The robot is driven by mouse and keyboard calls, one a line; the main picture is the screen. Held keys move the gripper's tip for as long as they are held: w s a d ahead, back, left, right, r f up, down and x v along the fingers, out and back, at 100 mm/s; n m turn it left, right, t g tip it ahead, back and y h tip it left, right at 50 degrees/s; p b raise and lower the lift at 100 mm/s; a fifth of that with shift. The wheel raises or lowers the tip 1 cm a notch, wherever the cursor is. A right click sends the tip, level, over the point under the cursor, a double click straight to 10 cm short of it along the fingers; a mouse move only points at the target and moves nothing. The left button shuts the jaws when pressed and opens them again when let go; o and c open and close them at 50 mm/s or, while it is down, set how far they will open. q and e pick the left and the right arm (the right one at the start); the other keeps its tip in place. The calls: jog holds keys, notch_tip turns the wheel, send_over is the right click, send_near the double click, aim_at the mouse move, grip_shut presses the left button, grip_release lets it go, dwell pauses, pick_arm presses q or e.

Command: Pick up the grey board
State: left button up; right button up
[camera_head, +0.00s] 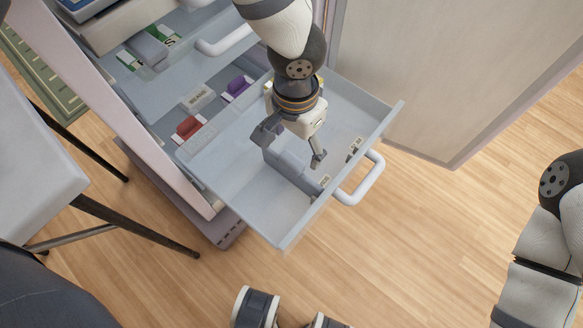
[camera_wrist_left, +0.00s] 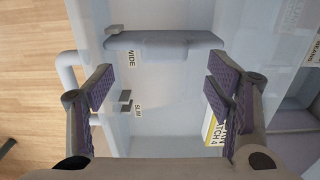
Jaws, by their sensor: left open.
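The grey board (camera_head: 288,164) stands like a low divider inside the pulled-out drawer (camera_head: 262,206). In the left wrist view the board (camera_wrist_left: 165,45) runs across the upper middle, near labels that read WIDE (camera_wrist_left: 131,58) and SLIM (camera_wrist_left: 138,113). My left gripper (camera_head: 291,147) is over the drawer, pointing down, its fingers parted around and above the board in the head view. In the left wrist view my left gripper (camera_wrist_left: 160,90) has nothing between its fingers, and the board lies beyond the fingertips. Part of the board is hidden by the gripper in the head view.
The drawer has a white handle (camera_head: 361,180) at its front. Behind it lie a red item (camera_head: 188,127), a purple item (camera_head: 237,87) and a white labelled box (camera_head: 198,97). A higher drawer with a handle (camera_head: 224,42) is nearby.

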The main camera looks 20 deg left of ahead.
aim_at(292, 159)
pick_arm(q)
jog(key=f, duration=0.4)
jog(key=f+b, duration=0.1)
jog(key=f, duration=0.2)
jog(key=shift+a, duration=0.3)
jog(key=shift+c, duration=0.3)
jog(key=c, duration=1.4)
jog(key=shift+c, duration=0.3)
